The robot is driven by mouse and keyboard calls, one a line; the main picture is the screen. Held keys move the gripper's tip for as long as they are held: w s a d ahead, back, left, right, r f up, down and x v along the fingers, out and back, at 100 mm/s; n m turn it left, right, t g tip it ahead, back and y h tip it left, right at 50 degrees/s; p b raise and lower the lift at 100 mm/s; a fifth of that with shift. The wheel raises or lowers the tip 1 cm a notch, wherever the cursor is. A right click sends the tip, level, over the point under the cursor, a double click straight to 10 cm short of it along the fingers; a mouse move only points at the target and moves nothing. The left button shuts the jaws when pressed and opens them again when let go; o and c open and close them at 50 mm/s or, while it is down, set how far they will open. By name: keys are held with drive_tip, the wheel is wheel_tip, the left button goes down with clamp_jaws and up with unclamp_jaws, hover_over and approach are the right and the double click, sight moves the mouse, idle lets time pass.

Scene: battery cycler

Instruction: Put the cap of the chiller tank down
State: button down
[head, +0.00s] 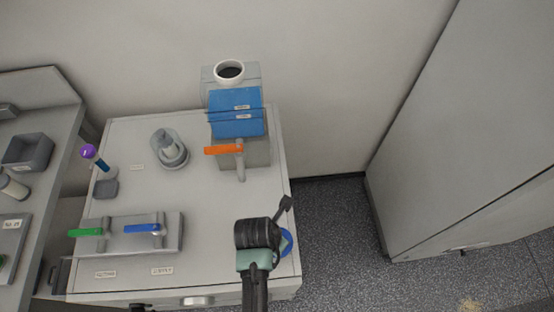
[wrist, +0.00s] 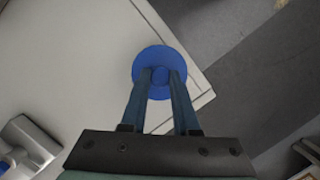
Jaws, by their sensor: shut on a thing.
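The cap is a round blue disc with a small central knob. In the wrist view the cap (wrist: 154,53) is between the two fingers of my gripper (wrist: 160,78), which is shut on its knob. In the head view the cap (head: 288,241) shows partly behind my wrist, over the front right corner of the bench top. I cannot tell whether it touches the surface. The chiller tank (head: 236,113), grey with a blue front, stands at the back right of the bench. Its round white-rimmed neck (head: 230,71) is open.
An orange-handled valve (head: 224,150) stands before the tank. Blue (head: 142,228) and green (head: 86,233) handles sit on a grey block at the front left. A grey fitting (head: 170,149) stands mid-bench. The bench top (head: 213,205) is clear between them. Floor lies right of the edge.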

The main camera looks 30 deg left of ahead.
drive_tip(key=shift+f, duration=1.8)
drive_tip(key=shift+f, duration=0.2)
drive_tip(key=c, duration=0.7)
unclamp_jaws()
drive_tip(key=shift+r, duration=0.1)
drive_tip(key=shift+o, duration=0.2)
drive_tip(key=v, duration=1.2)
drive_tip(key=shift+p, duration=0.35)
drive_tip(key=shift+r, duration=0.15)
